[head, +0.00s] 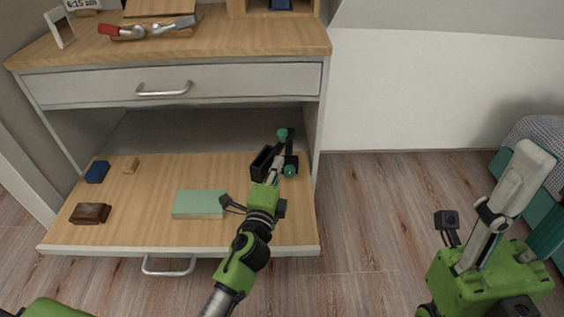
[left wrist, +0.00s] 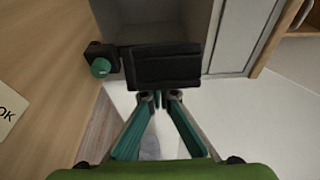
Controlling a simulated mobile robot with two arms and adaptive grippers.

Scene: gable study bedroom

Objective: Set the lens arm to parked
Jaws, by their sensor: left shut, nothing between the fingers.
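The lens arm device is a small black piece with a black box (head: 262,163) and a dark arm with teal round knobs (head: 283,133). It sits at the right end of the wooden pull-out shelf (head: 150,232). In the left wrist view the black box (left wrist: 165,66) lies just beyond my fingertips, with a teal knob (left wrist: 100,67) at its left. My left gripper (head: 279,158) is shut and empty, at the device; its fingertips (left wrist: 159,97) overlap the box's lower edge in the wrist view. Contact cannot be told. My right gripper (head: 530,160) is away at the right, over the floor.
A closed drawer (head: 220,86) is above. A bed (head: 540,140) stands at the right. Floor between is clear.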

